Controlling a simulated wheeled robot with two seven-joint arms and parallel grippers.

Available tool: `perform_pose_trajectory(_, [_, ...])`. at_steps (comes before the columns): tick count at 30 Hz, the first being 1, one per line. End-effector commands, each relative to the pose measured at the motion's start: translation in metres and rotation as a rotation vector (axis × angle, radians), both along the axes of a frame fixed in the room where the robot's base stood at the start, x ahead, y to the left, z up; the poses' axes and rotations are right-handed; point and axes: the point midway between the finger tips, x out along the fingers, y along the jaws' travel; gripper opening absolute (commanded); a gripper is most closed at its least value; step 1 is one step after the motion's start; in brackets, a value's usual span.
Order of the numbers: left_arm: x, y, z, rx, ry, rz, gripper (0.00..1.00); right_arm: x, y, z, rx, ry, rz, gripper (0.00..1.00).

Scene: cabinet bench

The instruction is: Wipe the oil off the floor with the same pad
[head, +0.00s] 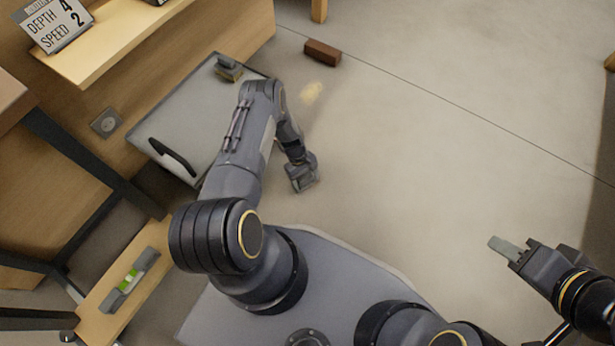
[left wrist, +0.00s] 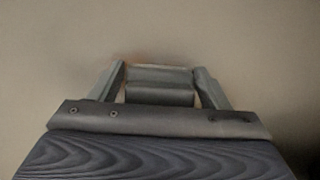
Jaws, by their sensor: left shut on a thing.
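A pale yellow oil spot (head: 312,92) lies on the floor below the brown block. My left gripper (head: 303,180) is low over the floor, apart from the spot and nearer to my base. In the left wrist view, its fingers are shut on a grey block-like pad (left wrist: 160,92). Whether the pad touches the floor cannot be told. My right gripper (head: 506,248) is over clear floor at the right, far from the spot. I cannot tell whether its pale fingers are apart.
A brown block (head: 322,52) lies on the floor beyond the spot. A grey case (head: 190,115) with a black handle stands left of my left arm, a small grey-brown object (head: 228,68) on it. A wooden bench holds a sign (head: 52,24). Floor to the right is clear.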

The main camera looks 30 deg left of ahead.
Motion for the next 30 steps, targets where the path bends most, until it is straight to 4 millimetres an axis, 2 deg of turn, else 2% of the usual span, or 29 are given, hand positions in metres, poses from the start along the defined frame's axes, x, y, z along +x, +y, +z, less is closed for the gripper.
perform_pose_trajectory(6, [-0.022, 0.001, 0.001, -0.002, 0.01, 0.0, 0.45, 0.0, 0.0, 0.009, 0.0, 0.0, 0.0, 0.36])
perform_pose_trajectory(12, [-0.034, 0.002, 0.001, -0.001, 0.007, 0.0, 0.45, 0.0, 0.0, 0.012, 0.0, 0.0, 0.0, 0.36])
perform_pose_trajectory(23, [-0.032, 0.02, -0.001, 0.0, 0.004, 0.0, 0.45, 0.0, 0.0, -0.001, 0.0, 0.0, 0.0, 0.36])
perform_pose_trajectory(30, [-0.022, 0.02, -0.003, 0.0, 0.003, -0.002, 0.45, 0.0, 0.0, -0.012, 0.0, 0.0, 0.0, 0.36])
